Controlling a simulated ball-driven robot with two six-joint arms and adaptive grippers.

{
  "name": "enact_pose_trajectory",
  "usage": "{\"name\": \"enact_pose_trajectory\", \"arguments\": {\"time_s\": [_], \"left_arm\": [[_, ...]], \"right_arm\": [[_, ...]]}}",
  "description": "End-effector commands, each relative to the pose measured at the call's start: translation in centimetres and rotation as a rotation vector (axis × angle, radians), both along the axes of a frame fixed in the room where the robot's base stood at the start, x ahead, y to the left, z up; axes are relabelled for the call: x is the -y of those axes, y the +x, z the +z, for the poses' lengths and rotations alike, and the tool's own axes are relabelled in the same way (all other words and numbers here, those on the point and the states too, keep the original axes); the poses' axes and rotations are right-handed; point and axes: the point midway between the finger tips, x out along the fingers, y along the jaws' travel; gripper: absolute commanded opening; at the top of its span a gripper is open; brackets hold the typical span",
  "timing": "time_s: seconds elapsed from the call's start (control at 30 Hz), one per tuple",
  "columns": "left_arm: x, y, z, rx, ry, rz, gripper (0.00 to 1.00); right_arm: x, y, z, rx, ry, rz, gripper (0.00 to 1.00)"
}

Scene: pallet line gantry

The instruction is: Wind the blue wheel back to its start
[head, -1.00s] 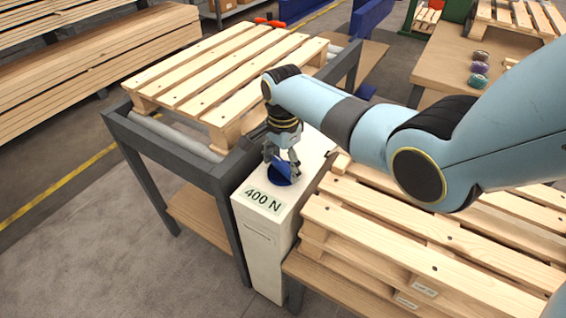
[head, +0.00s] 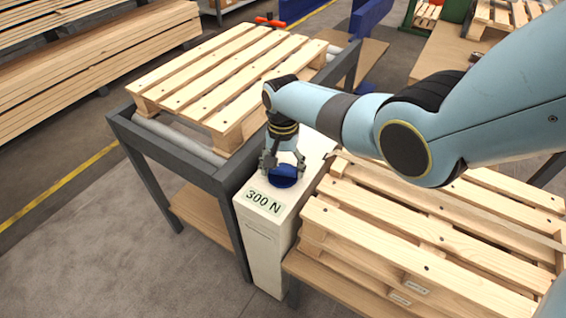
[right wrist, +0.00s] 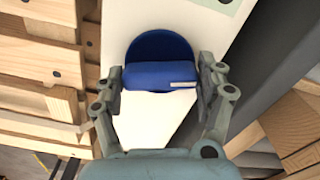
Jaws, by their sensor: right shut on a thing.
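The blue wheel (head: 284,177) sits on top of a white cabinet (head: 264,252) between the roller stand and the pallet stack. A label (head: 263,202) on the cabinet top reads 300 N. My right gripper (head: 283,168) points down over the wheel, shut on it. In the right wrist view, the fingers (right wrist: 160,82) stand either side of the wheel's raised blue grip (right wrist: 158,76), which has a pale mark near its right end. The wheel's round base shows behind the grip. My left gripper is not in view.
A wooden pallet (head: 225,82) lies on the grey roller stand (head: 165,145) to the left. Stacked pallets (head: 400,225) stand close on the right. Planks (head: 90,75) are piled at the far left. Grey floor is clear at the front left.

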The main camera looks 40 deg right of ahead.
Motion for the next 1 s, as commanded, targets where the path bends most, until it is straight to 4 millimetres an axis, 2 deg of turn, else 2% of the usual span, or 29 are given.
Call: {"name": "enact_pose_trajectory", "arguments": {"time_s": [1.0], "left_arm": [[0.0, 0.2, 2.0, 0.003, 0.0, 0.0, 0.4]], "right_arm": [[0.0, 0.1, 0.1, 0.002, -0.001, 0.965, 0.4]]}}
